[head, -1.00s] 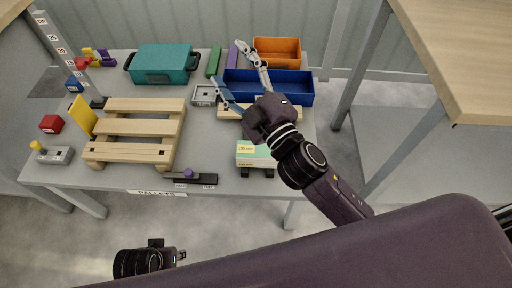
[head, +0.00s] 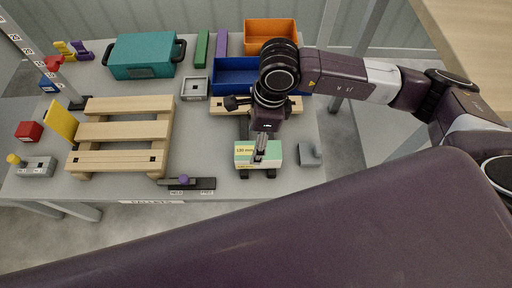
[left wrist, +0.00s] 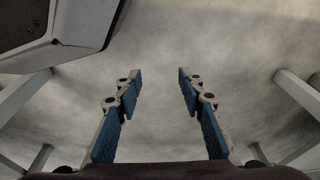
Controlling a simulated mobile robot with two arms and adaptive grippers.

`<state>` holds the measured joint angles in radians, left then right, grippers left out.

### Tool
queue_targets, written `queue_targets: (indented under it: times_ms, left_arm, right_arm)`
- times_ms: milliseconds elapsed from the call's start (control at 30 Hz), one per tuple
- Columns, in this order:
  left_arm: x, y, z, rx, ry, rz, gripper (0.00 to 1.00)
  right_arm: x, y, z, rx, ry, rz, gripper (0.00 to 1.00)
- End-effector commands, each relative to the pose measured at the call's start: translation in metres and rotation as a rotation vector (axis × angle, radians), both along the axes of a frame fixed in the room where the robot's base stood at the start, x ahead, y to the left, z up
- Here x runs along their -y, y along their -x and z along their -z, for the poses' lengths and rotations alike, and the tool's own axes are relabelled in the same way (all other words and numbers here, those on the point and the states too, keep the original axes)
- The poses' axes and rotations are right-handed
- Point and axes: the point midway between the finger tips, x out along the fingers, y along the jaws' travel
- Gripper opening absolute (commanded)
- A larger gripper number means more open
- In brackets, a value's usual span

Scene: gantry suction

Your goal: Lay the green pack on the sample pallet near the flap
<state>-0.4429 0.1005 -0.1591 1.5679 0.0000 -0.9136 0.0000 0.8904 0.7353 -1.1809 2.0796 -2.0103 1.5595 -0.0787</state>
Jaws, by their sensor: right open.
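The green pack (head: 242,161), pale green and white with a yellow label, sits on small dark supports near the table's front edge. My right gripper (head: 260,148) points down over it and is open. One finger overlaps the pack in the head view; the other finger is hidden, and contact cannot be told. The slatted wooden pallet (head: 122,131) lies to the left, its top bare. A yellow flap (head: 61,119) stands tilted at its left edge. My left gripper (left wrist: 157,72) is open and empty above bare floor in the left wrist view.
A purple-knobbed slider (head: 184,181) lies between pallet and pack. Behind are a teal case (head: 143,55), a blue bin (head: 232,74) and an orange bin (head: 270,32). A small grey block (head: 311,154) sits right of the pack. A marked post (head: 40,58) rises at left.

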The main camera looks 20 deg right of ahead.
Motion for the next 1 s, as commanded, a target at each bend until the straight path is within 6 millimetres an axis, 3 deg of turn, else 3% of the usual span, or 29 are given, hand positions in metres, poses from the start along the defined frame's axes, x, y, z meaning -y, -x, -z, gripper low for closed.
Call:
queue_targets:
  times_ms: [100, 433, 700, 933, 1000]
  left_arm:
    - [0.0, -0.001, 0.0, 0.002, 0.0, 0.0, 0.36]
    - [0.001, -0.005, -0.008, 0.006, 0.0, -0.001, 0.36]
    - [0.002, -0.012, -0.02, 0.015, 0.001, -0.002, 0.36]
    - [0.002, -0.013, -0.022, 0.017, 0.002, -0.003, 0.36]
    - [0.002, -0.013, -0.022, 0.017, 0.002, -0.003, 0.36]
  right_arm:
    - [0.012, -0.004, 0.008, 0.012, 0.047, 0.003, 0.64]
    - [0.01, -0.001, 0.04, 0.012, 0.046, 0.002, 0.64]
    - [0.007, 0.002, 0.077, 0.011, 0.045, 0.003, 0.64]
    - [0.007, 0.002, 0.079, 0.013, 0.043, 0.002, 0.64]
    - [0.007, 0.002, 0.079, 0.013, 0.043, 0.002, 0.56]
